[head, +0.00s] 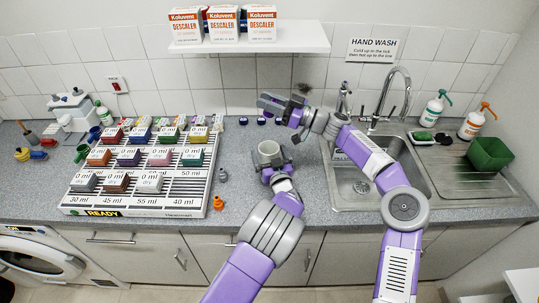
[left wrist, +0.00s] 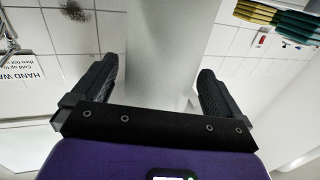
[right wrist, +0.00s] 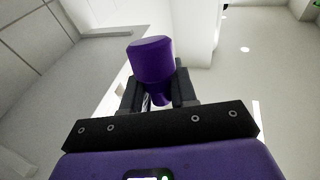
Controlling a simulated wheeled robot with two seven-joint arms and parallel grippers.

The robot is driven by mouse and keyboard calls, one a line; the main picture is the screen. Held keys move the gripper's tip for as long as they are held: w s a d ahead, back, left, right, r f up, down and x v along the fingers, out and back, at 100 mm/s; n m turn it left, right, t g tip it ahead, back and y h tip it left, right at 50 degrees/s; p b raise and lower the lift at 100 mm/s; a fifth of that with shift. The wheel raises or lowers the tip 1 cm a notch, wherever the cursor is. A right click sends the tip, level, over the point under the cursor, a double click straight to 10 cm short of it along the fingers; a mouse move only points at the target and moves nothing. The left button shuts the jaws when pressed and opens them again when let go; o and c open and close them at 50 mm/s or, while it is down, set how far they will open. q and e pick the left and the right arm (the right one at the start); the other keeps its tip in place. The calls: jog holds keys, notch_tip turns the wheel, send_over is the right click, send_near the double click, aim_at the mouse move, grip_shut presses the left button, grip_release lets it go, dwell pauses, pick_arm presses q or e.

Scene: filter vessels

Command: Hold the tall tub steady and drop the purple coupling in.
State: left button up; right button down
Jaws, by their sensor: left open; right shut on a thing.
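The tall tub (head: 268,148) is a pale, open-topped vessel standing upright on the counter between the rack and the sink. My left gripper (left wrist: 155,82) is open, with one finger on each side of the tub's pale wall (left wrist: 165,35); I cannot tell whether either finger touches it. My right gripper (head: 268,104) is behind and above the tub in the head view. It is shut on the purple coupling (right wrist: 152,62), which sticks out beyond the fingertips in the right wrist view. The coupling cannot be made out in the head view.
A slatted white rack (head: 140,200) with several labelled coloured blocks stands left of the tub. A steel sink (head: 352,185) with a tall tap lies to the right. A small orange item (head: 218,202) is at the rack's right edge. Descaler boxes stand on a shelf (head: 255,40) above.

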pick_arm(q)
jog(key=shift+c, duration=0.2)
jog(key=c, duration=1)
jog(key=shift+d, duration=0.1)
pick_arm(e)
notch_tip(320, 180, down, 13)
dwell(0.9)
jog(key=shift+s+a, duration=0.1)
jog(key=c, duration=0.8)
grip_release()
jog(key=shift+f, duration=0.1)
